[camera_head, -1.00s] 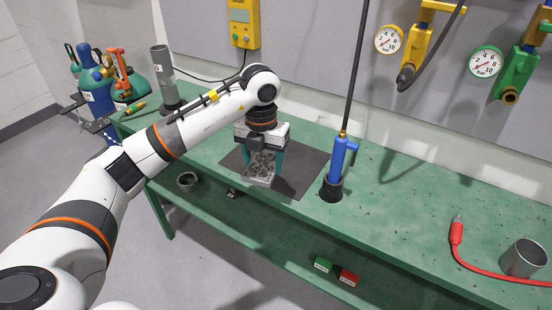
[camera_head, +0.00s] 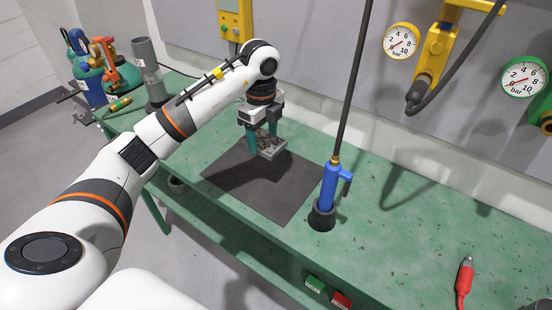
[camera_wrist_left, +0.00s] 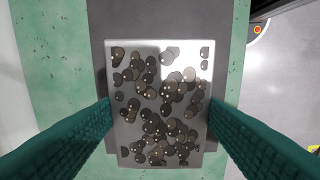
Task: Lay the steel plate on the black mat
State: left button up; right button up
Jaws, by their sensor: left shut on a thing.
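The steel plate (camera_head: 271,147) is a thin grey rectangle with many dark round spots. My left gripper (camera_head: 264,142) is shut on it, with its green fingers on two opposite sides. In the left wrist view the plate (camera_wrist_left: 160,100) shows face-on between the fingers (camera_wrist_left: 160,115). The black mat (camera_head: 258,186) lies flat on the green bench. The plate is over the far part of the mat; I cannot tell whether they touch. The near part of the mat is bare. My right gripper is not in view.
A blue torch-like tool (camera_head: 329,190) stands in a dark holder just right of the mat, with a dark hose rising from it. A grey cylinder (camera_head: 148,75) stands at the bench's left end. Gauges hang on the wall.

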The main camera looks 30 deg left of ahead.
pick_arm(q)
jog(key=shift+w+f, duration=0.15)
jog(key=shift+w, duration=0.1)
jog(key=p, duration=0.1)
send_over(264, 172)
notch_tip(264, 172, down, 5)
jog(key=shift+s+r, duration=0.15)
jog(key=shift+r, duration=0.05)
jog(key=shift+f, duration=0.7)
notch_tip(264, 172, down, 3)
jog(key=shift+r+p, duration=0.1)
jog(key=shift+p, duration=0.2)
jog(key=shift+f, duration=0.25)
jog(key=o, duration=1.4)
jog(key=shift+o, duration=0.2)
